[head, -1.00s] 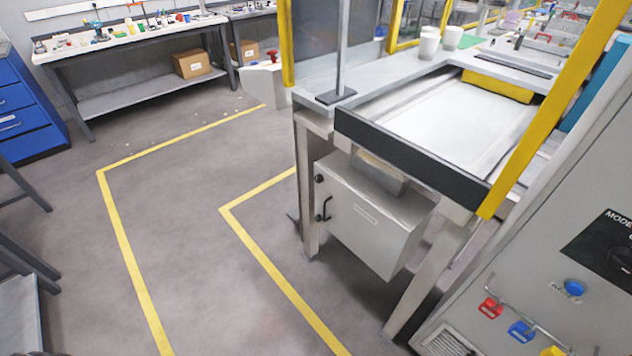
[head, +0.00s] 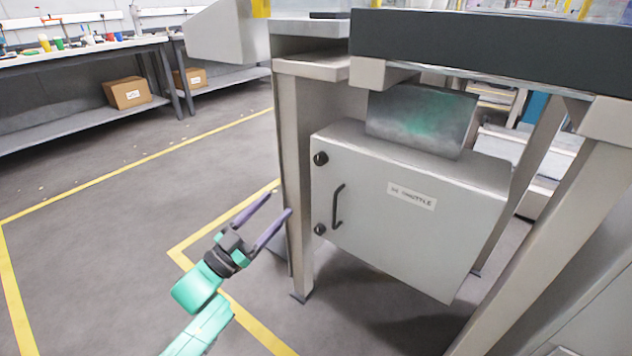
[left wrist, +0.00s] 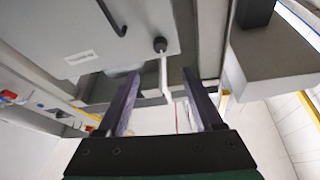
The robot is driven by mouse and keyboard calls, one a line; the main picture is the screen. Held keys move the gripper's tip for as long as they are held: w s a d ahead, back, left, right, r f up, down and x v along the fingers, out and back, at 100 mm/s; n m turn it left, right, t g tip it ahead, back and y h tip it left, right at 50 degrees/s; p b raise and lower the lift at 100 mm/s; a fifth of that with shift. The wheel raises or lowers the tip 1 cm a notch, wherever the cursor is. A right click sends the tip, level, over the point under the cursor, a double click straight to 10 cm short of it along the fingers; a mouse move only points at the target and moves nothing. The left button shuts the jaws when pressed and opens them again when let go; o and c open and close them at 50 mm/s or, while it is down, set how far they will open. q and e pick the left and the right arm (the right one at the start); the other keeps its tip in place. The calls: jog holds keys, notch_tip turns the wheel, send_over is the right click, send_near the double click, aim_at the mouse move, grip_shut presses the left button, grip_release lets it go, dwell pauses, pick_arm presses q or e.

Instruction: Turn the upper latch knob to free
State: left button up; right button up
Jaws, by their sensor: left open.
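The upper latch knob (head: 320,158) is a round black knob near the top left corner of a grey cabinet (head: 450,235) door. The door also has a black handle (head: 338,207) and a lower black knob (head: 319,229). My left gripper (head: 279,204) has purple fingers apart and empty, left of the cabinet and lower than the upper knob. In the left wrist view, turned roughly upside down, a knob (left wrist: 160,44), apparently the upper one, lies beyond the open fingertips (left wrist: 160,73), apart from them. My right gripper is not in view.
The cabinet hangs under a table with a dark front edge (head: 480,42). A pale table leg (head: 295,190) stands close beside the door's left edge, near my gripper. Open floor with yellow lines (head: 120,175) lies to the left. A bench (head: 80,55) stands behind.

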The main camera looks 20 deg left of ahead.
aim_at(318, 161)
pick_arm(q)
jog(key=b+x, duration=0.2)
jog(key=x, duration=1.1)
jog(key=shift+w+d+r, duration=0.15)
grip_shut()
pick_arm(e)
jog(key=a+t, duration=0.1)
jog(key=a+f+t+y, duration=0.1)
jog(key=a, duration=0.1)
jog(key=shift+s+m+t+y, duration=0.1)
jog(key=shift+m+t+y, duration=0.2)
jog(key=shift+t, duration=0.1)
